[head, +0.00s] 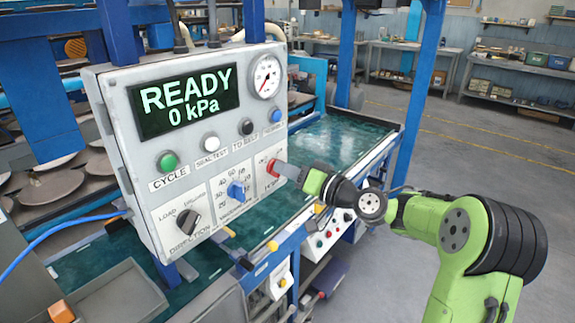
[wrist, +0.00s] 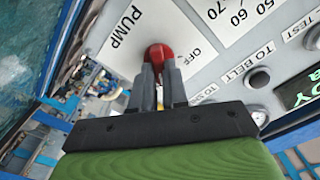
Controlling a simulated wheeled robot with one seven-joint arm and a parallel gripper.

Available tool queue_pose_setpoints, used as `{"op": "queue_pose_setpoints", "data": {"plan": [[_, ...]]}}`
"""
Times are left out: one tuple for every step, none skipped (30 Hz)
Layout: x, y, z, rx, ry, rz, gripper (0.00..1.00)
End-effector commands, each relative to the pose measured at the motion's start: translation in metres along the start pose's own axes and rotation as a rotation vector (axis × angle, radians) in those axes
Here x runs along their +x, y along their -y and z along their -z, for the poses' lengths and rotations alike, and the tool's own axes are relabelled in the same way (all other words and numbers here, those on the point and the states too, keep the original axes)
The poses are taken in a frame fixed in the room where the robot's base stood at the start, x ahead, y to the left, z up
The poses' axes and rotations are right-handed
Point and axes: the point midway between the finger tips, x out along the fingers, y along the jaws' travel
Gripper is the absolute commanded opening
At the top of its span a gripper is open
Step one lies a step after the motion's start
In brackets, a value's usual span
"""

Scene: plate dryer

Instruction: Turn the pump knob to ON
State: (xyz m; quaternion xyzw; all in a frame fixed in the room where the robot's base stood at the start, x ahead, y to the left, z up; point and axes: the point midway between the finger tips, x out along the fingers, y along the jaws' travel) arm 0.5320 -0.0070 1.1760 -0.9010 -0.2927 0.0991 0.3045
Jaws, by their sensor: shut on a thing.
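The red pump knob (head: 272,167) is at the lower right of the grey control panel (head: 105,95). In the wrist view the red knob (wrist: 158,51) sits on a white plate (wrist: 140,28) marked PUMP, with OFF printed to its right. No ON mark is readable, and I cannot tell which way the knob points. My gripper (head: 284,170) reaches the knob from the right; in the wrist view its two grey fingers (wrist: 159,72) are closed on the knob's sides. The fingers hide part of it. The panel display (head: 187,102) reads READY 0 kPa.
Blue dial (head: 236,190), black direction knob (head: 188,221), and the green (head: 168,161), white (head: 211,141), black (head: 247,127) and blue (head: 276,115) buttons share the panel. A gauge (head: 266,77) sits above. A blue post (head: 410,100) stands behind my arm. Open floor lies right.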

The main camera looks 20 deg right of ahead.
Motion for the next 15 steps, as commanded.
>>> {"op": "queue_pose_setpoints", "data": {"plan": [[-0.0001, 0.0004, 0.0011, 0.025, 0.001, -0.001, 0.00], [-0.0001, 0.0003, 0.0010, 0.041, 0.001, 0.000, 0.00], [-0.0001, 0.0001, 0.0009, 0.059, 0.001, 0.000, 0.00], [-0.0001, 0.0000, 0.0009, 0.072, 0.001, 0.000, 0.00], [-0.0001, -0.0001, 0.0008, 0.084, 0.001, 0.000, 0.00], [-0.0001, -0.0002, 0.0007, 0.097, 0.001, 0.000, 0.00], [-0.0001, -0.0003, 0.0006, 0.106, 0.001, -0.001, 0.00], [-0.0001, -0.0004, 0.0005, 0.114, 0.001, -0.001, 0.00], [-0.0001, -0.0005, 0.0003, 0.124, 0.001, -0.001, 0.00], [-0.0001, -0.0006, 0.0003, 0.129, 0.001, -0.001, 0.00], [-0.0001, -0.0007, 0.0002, 0.134, 0.001, -0.001, 0.00], [-0.0001, -0.0008, 0.0001, 0.139, 0.001, -0.001, 0.00], [-0.0001, -0.0009, 0.0000, 0.142, 0.001, -0.001, 0.00], [-0.0001, -0.0010, -0.0001, 0.145, 0.001, -0.001, 0.00], [-0.0001, -0.0010, -0.0002, 0.148, 0.001, -0.001, 0.00]]}}
